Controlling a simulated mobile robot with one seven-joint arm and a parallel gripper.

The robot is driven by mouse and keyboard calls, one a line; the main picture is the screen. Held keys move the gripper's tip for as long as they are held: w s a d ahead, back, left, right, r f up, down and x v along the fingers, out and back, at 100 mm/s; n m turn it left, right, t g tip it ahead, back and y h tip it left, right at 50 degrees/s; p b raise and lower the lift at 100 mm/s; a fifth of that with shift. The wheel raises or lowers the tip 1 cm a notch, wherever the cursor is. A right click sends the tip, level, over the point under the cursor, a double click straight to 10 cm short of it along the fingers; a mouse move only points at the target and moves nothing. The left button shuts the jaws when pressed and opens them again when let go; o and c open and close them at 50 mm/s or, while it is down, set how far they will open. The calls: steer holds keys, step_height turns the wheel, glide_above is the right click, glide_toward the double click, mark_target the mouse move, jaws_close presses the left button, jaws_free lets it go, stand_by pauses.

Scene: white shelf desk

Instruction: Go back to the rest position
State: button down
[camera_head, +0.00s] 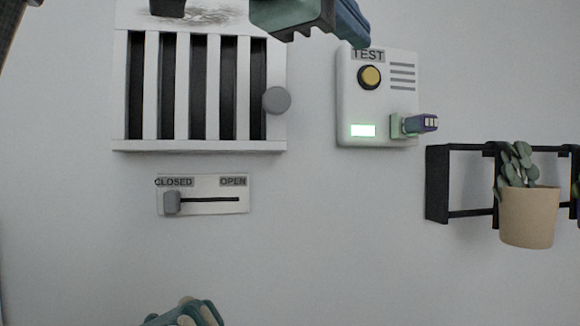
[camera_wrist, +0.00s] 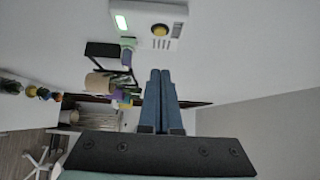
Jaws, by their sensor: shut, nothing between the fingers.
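My gripper (camera_head: 358,40) is at the top of the head view, just left of the TEST box and partly cut off by the frame's upper edge. In the wrist view its two blue fingers (camera_wrist: 160,74) lie together with nothing between them. It is apart from the wall fixtures, as far as the views show. Most of my arm is outside the head view.
The TEST box (camera_head: 345,105) has a yellow button, a lit green display and a purple-and-green plug (camera_head: 421,123). A barred vent (camera_head: 200,145) has a grey knob. The slider (camera_head: 172,202) sits at CLOSED. A black rack (camera_head: 437,185) holds a potted plant (camera_head: 527,217).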

steer(key=s+a+f+n+t+y, duration=0.3)
steer(key=f+n+t+y, duration=0.2)
steer(key=n, duration=0.7)
steer(key=s+a+f+n+t+y, duration=0.3)
steer(key=f+n+t, duration=0.4)
steer(key=n, duration=0.5)
steer(key=shift+s+a+f+n+y, duration=0.15)
steer(key=shift+s+n+y, duration=0.35)
steer(key=shift+y, duration=0.5)
